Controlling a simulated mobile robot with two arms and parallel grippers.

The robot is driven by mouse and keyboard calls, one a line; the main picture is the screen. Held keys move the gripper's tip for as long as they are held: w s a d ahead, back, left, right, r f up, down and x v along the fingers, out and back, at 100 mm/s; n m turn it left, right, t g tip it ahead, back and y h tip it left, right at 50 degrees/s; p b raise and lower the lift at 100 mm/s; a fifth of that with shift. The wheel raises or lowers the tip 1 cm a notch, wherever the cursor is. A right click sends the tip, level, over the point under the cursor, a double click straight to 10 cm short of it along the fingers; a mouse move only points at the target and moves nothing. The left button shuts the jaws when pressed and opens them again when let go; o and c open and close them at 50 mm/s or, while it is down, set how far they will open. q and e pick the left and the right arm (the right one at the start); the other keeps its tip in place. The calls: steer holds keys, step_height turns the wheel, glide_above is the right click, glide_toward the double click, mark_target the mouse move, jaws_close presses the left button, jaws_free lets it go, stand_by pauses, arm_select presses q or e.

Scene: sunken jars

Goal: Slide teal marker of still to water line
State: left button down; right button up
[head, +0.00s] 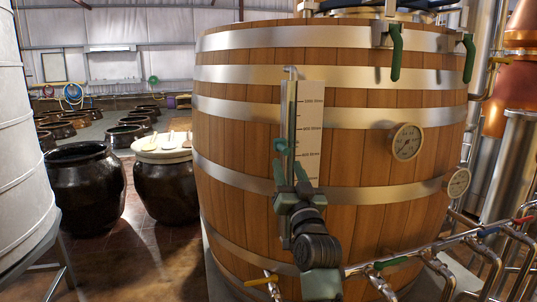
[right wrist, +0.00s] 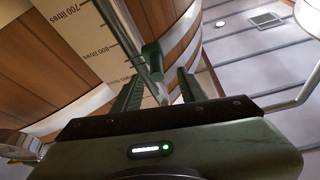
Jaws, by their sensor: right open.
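The teal marker (head: 281,145) sits on the thin upright sight tube (head: 291,100) of the wooden still (head: 240,130), beside a pale scale board (head: 311,115) marked in litres. In the right wrist view the marker (right wrist: 152,58) shows just beyond the fingertips, roughly between them. My right gripper (head: 291,172) is open just below the marker in the head view; its fingers (right wrist: 157,82) are apart and empty. I cannot make out the water line in the tube. My left gripper is out of view.
A dial gauge (head: 406,141) and green-handled valves (head: 396,55) stick out at the right of the still. Pipes with taps (head: 430,252) run along its lower front. Dark jars (head: 85,185) stand on the floor at left.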

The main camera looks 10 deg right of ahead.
mark_target(284, 151)
steer(key=x, duration=0.2)
steer(key=p+x, duration=0.1)
steer(key=x, duration=0.1)
steer(key=p+x, duration=0.1)
steer(key=x, duration=0.1)
steer(key=shift+w+d+r, duration=0.25)
steer(key=shift+d+r, duration=0.05)
steer(key=shift+w+d+p, duration=0.1)
steer(key=shift+w+p, duration=0.2)
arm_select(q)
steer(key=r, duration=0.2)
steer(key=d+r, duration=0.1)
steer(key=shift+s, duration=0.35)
arm_select(e)
jaws_close()
